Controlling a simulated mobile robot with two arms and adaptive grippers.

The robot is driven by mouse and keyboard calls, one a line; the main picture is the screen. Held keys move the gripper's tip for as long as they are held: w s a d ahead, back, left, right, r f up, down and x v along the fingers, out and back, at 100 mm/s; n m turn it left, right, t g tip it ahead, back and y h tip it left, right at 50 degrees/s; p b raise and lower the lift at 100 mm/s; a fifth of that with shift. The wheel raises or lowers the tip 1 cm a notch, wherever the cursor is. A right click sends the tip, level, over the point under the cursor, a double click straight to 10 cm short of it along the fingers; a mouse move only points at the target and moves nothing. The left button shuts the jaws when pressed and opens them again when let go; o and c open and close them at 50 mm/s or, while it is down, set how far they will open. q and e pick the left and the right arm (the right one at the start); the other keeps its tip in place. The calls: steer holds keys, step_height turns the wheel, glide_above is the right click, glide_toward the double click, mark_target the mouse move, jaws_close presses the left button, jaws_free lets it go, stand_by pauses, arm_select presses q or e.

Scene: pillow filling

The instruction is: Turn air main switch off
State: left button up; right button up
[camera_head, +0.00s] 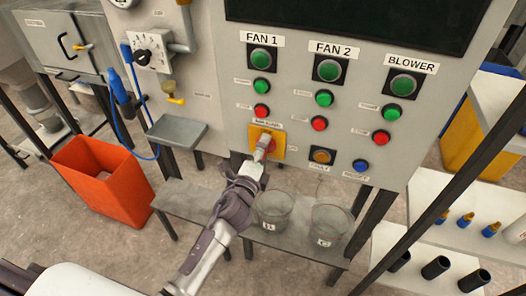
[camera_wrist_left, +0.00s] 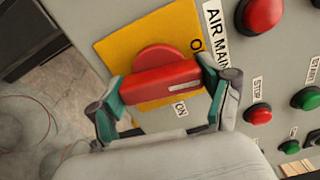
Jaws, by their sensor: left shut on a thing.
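The air main switch is a red rotary knob (camera_wrist_left: 158,82) on a square yellow plate (camera_wrist_left: 125,45), on the grey control panel. The wrist view shows an "AIR MAIN" label (camera_wrist_left: 214,35) beside the plate, an "ON" mark (camera_wrist_left: 181,109) near the handle and a partly hidden mark starting with "O" (camera_wrist_left: 196,45). My left gripper (camera_wrist_left: 163,92) is shut on the knob's handle, one finger at each end. In the head view my left gripper (camera_head: 262,158) reaches up to the yellow plate (camera_head: 279,142) and covers most of the knob. My right gripper is not in view.
Green and red buttons (camera_head: 262,111) sit close above the switch, with an amber button (camera_head: 322,156) and a blue button (camera_head: 360,165) to its right. Two clear buckets (camera_head: 329,226) stand on a shelf below. An orange bin (camera_head: 100,180) is at left.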

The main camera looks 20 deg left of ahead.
arm_select(q)
steer(key=shift+n, duration=0.6)
steer(key=o, duration=1.1)
steer(key=s, duration=1.2)
steer(key=shift+a, duration=0.2)
